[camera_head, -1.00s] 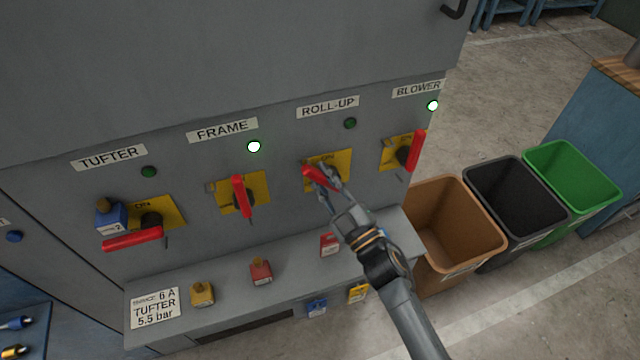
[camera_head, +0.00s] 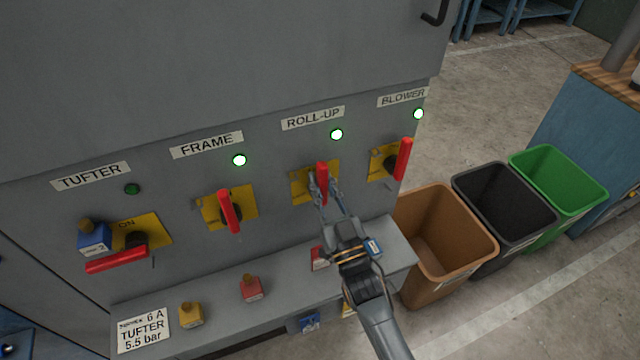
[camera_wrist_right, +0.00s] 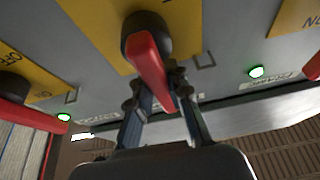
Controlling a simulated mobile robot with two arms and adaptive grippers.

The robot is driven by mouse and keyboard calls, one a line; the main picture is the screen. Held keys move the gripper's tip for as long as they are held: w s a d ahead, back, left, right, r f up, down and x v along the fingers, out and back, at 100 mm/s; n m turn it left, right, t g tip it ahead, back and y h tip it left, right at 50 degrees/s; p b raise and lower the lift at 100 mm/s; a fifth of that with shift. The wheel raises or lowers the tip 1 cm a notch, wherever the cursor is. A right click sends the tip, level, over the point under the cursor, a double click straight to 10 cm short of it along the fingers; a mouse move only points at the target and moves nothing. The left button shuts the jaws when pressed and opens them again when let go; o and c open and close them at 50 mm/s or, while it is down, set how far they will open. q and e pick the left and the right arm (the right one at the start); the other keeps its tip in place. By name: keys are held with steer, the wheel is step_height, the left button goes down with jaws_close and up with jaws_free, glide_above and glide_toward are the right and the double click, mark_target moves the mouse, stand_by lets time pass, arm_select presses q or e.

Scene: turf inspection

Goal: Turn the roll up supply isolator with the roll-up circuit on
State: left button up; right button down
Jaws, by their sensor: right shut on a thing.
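The roll-up isolator's red handle (camera_head: 322,182) stands about upright on its yellow plate, under the ROLL-UP label (camera_head: 313,118). The green roll-up lamp (camera_head: 336,134) is lit. My right gripper (camera_head: 322,190) is shut on this handle, one finger on each side of it. In the right wrist view the red handle (camera_wrist_right: 150,68) runs from its black hub down between the fingers (camera_wrist_right: 160,105). My left gripper is not in view.
The frame handle (camera_head: 229,211) and blower handle (camera_head: 403,160) are near upright, their lamps lit. The tufter handle (camera_head: 117,260) lies level, its lamp dark, with a blue padlock (camera_head: 94,238) beside it. Padlocks sit on the ledge below. Brown (camera_head: 446,240), black and green bins stand right.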

steer(key=shift+m, duration=0.3)
steer(key=c, duration=1.2)
jaws_free()
steer(key=v, duration=1.2)
